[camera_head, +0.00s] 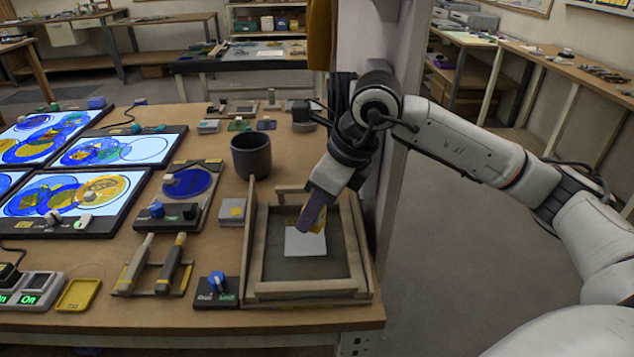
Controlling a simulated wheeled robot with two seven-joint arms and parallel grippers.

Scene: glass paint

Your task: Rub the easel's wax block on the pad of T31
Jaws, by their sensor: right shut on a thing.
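My right gripper (314,214) reaches down from the upper right over a wooden-framed tray (307,289). It is shut on a small yellow piece (316,217), mostly hidden by the purple-grey fingers. I cannot tell for sure whether this piece is the wax block. A white square (304,243) lies on the tray's grey floor just under the fingertips; whether the piece touches it is unclear. No T31 label is readable, so I cannot tell which pad is T31's. My left gripper is not in view.
A dark cup (251,157) stands behind the tray. A pale block (232,211) and a switch box (216,290) are at its left. Two handled tools lie on a rack (151,266). Lit panels (71,202) with coloured discs fill the left. An upright post (385,200) rises close at the right.

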